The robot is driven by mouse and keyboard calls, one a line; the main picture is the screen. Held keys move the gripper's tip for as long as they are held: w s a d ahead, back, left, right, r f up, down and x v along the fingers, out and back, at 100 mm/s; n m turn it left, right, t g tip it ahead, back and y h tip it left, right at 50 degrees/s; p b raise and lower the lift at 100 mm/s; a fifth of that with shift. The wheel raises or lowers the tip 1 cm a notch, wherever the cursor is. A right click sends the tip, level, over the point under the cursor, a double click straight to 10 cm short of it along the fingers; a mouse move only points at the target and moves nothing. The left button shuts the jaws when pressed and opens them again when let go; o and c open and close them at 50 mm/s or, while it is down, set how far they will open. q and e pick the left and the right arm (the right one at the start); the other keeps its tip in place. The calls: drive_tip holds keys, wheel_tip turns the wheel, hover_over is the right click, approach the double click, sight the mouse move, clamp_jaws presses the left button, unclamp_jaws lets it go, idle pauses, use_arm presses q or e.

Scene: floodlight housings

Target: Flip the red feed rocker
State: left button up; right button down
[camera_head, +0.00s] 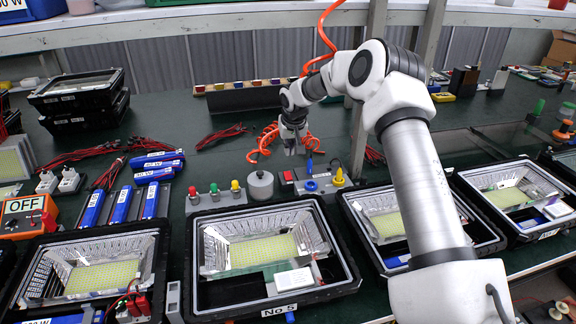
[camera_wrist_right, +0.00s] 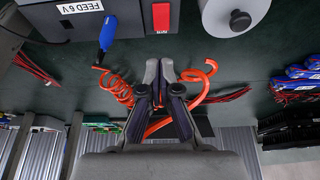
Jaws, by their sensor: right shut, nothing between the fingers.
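The red feed rocker (camera_wrist_right: 161,17) sits on a grey box (camera_wrist_right: 126,12) labelled FEED 6 V, seen at the top of the right wrist view. In the head view the rocker (camera_head: 288,176) shows small at the left part of the grey box (camera_head: 322,189). My right gripper (camera_head: 293,150) points down just behind the box. In the right wrist view its fingertips (camera_wrist_right: 160,64) are shut together, empty, and lined up with the rocker, with a visible gap in the picture. Which way the rocker is tipped is hard to tell. My left gripper is not in view.
A blue plug (camera_wrist_right: 107,34) and orange coiled cable (camera_head: 264,143) lie close to the gripper. A round grey knobbed weight (camera_head: 261,186) stands left of the box, a yellow cone (camera_head: 339,178) on its right. Floodlight housings (camera_head: 270,250) line the front.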

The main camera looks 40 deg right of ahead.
sight(288, 173)
drive_tip(key=x, duration=0.8)
drive_tip(key=shift+s+a+f, duration=0.2)
drive_tip(key=shift+f, duration=0.05)
